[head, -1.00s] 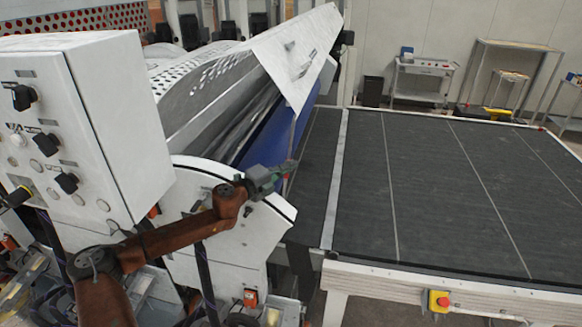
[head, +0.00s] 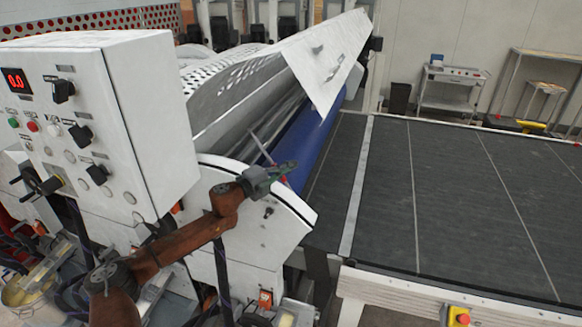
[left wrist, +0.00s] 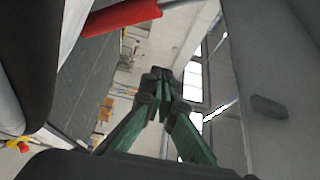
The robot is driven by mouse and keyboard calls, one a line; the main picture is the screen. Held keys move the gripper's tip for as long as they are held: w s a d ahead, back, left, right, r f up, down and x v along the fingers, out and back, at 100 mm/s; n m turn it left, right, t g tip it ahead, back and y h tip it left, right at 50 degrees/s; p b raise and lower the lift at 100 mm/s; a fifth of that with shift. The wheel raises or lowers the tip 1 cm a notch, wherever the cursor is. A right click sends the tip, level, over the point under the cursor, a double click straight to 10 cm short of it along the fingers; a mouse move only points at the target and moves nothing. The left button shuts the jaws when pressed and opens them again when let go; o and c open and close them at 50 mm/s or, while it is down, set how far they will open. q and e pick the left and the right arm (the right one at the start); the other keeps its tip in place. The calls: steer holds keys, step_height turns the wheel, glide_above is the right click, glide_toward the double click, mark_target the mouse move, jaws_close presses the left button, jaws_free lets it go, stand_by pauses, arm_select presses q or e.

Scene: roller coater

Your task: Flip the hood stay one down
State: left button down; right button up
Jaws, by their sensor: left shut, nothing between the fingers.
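The hood stay is a thin grey rod (head: 262,148) with a red part near its lower end. It leans up to the left under the raised white hood (head: 325,65), in front of the blue roller. In the left wrist view a red sleeve (left wrist: 120,15) with a grey rod crosses the top, apart from the fingertips. My left gripper (head: 293,166) is over the machine's curved white end panel, beside the stay's lower end. Its green fingers are shut and empty, also in the left wrist view (left wrist: 161,76). The gripper partly hides the stay's foot. My right gripper is out of view.
The white control box (head: 150,110) with knobs stands close on the left of my arm. The blue roller (head: 300,150) lies behind the gripper. A dark conveyor bed (head: 430,200) stretches to the right, clear on top. Side tables stand by the back wall.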

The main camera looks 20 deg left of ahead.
arm_select(q)
steer(key=d+r+p, duration=0.3)
steer(key=p, duration=0.1)
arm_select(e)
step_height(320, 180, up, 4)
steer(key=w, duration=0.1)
arm_select(q)
steer(key=s+a+f+b, duration=0.1)
steer(key=s, duration=0.1)
steer(key=s+f+b, duration=0.1)
steer(key=s+b, duration=0.1)
steer(key=s, duration=0.1)
steer(key=s+a+f+b, duration=0.1)
steer(key=s, duration=0.2)
steer(key=shift+s+a+f+b, duration=0.1)
steer(key=shift+a+f+b, duration=0.25)
steer(key=shift+s+a, duration=0.2)
steer(key=shift+s, duration=0.45)
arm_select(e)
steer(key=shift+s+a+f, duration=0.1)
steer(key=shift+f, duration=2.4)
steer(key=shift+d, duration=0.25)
